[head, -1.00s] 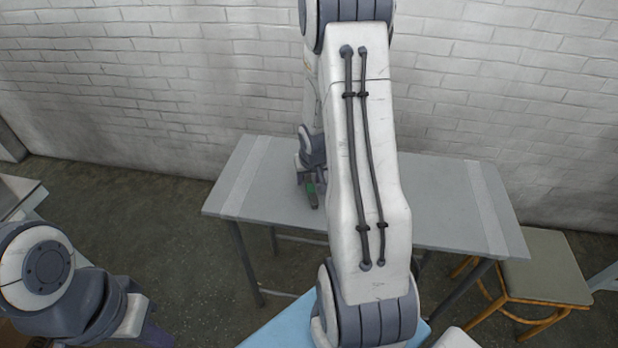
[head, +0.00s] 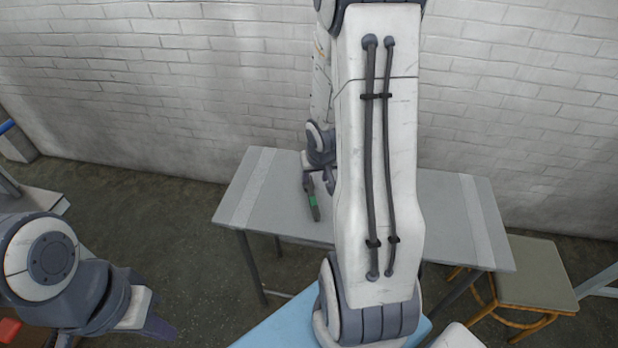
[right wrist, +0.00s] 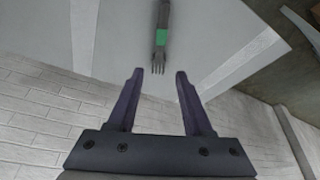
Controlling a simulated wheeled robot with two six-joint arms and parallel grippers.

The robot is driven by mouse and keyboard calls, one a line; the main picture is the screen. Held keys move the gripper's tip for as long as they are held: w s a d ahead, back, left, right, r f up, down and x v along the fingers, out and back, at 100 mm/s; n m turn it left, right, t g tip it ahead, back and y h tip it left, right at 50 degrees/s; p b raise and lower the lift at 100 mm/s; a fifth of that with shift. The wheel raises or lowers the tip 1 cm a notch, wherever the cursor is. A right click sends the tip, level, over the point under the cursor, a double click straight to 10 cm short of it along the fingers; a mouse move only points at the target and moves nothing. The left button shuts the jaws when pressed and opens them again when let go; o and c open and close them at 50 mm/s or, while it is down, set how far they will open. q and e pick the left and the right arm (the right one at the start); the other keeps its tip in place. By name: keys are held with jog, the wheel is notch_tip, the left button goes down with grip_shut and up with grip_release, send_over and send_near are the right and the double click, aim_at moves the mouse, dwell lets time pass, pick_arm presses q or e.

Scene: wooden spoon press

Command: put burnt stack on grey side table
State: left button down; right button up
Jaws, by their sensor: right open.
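The burnt stack (head: 313,200) is a dark, narrow bundle with a green band. It lies on the grey side table (head: 268,205), left of my right arm. In the right wrist view the stack (right wrist: 163,38) shows a pronged end towards my gripper. My right gripper (right wrist: 158,72) is open and empty, with the stack just beyond its fingertips and apart from them. In the head view my right gripper (head: 320,178) is by the stack's far end, partly hidden by my arm. My left gripper (head: 155,325) is low at the left; its jaws are unclear.
A white brick wall (head: 150,90) stands behind the table. A stool (head: 535,275) with wooden legs is at the right. A light blue surface (head: 285,325) is at the bottom, partly under my arm. Other furniture (head: 35,195) stands at the left edge. The table's left part is clear.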

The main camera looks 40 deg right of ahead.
jog(key=s+a+r+n+y, duration=0.1)
jog(key=a+r+n, duration=0.2)
jog(key=a, duration=0.6)
jog(key=a+r+n, duration=0.2)
jog(key=a+r, duration=0.2)
jog(key=a, duration=0.4)
jog(key=s+a+r+n+g+y, duration=0.1)
jog(key=s+a+r+n+g, duration=0.1)
jog(key=s+a+n, duration=0.2)
jog(key=s+a+r+n+g+y, duration=0.1)
jog(key=s+a+r+n+g, duration=0.1)
jog(key=s+a, duration=0.9)
jog(key=shift+s+r+n, duration=0.75)
jog(key=shift+s+n, duration=0.15)
jog(key=shift+r+p, duration=0.45)
